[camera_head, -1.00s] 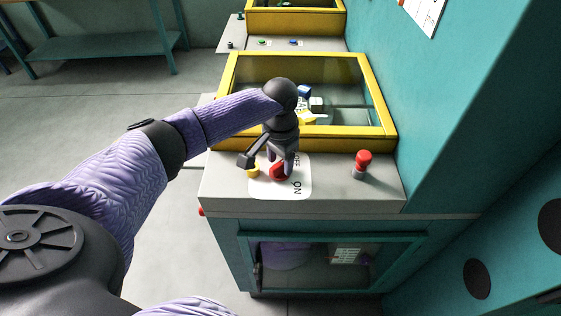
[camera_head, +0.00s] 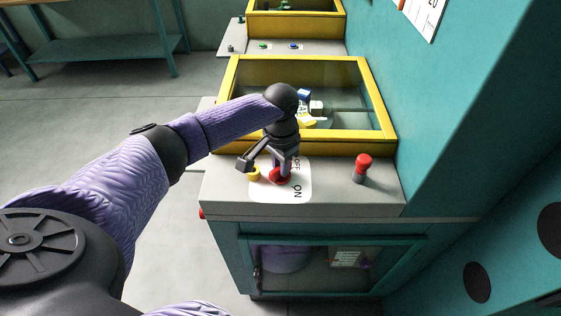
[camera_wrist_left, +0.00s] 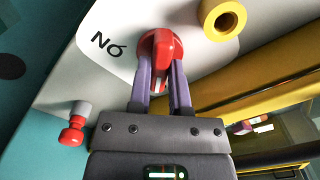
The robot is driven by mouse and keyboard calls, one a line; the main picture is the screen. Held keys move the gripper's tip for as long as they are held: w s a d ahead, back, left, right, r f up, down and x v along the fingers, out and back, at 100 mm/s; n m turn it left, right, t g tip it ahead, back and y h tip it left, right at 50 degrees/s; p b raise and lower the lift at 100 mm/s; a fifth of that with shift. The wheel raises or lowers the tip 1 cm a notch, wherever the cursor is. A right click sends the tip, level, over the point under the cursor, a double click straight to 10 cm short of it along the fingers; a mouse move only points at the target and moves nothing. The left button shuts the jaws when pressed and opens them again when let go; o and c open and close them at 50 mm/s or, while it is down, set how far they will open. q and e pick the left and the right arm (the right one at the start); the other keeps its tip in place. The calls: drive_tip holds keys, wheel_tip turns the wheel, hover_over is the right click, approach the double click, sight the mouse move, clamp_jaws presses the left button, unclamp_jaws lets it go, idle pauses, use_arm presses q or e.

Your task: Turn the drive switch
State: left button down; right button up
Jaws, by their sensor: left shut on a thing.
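The red drive switch (camera_head: 279,176) sits on a white label plate (camera_head: 301,189) on top of the grey machine. The letters "ON" show on the plate. My left gripper (camera_head: 282,170) points down at the switch and partly hides it. In the left wrist view, the red switch (camera_wrist_left: 158,55) is between the two fingers of my left gripper (camera_wrist_left: 160,70), which are shut on its raised handle. The right gripper is not in view.
A yellow ring-shaped part (camera_head: 253,174) is close beside the switch. A red-topped knob (camera_head: 362,164) stands to the right on the grey top. A yellow-framed window (camera_head: 233,85) lies behind, and a teal wall is on the right.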

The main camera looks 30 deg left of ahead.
use_arm(q)
drive_tip(key=m+p, duration=0.2)
drive_tip(key=shift+r+m, duration=0.15)
drive_tip(key=shift+m, duration=0.25)
drive_tip(key=m+p, duration=0.1)
drive_tip(key=m, duration=0.3)
drive_tip(key=shift+m+p, duration=0.3)
drive_tip(key=shift+p, duration=0.05)
drive_tip(key=m, duration=0.5)
drive_tip(key=shift+p, duration=0.35)
drive_tip(key=m, duration=0.3)
drive_tip(key=shift+m, duration=1)
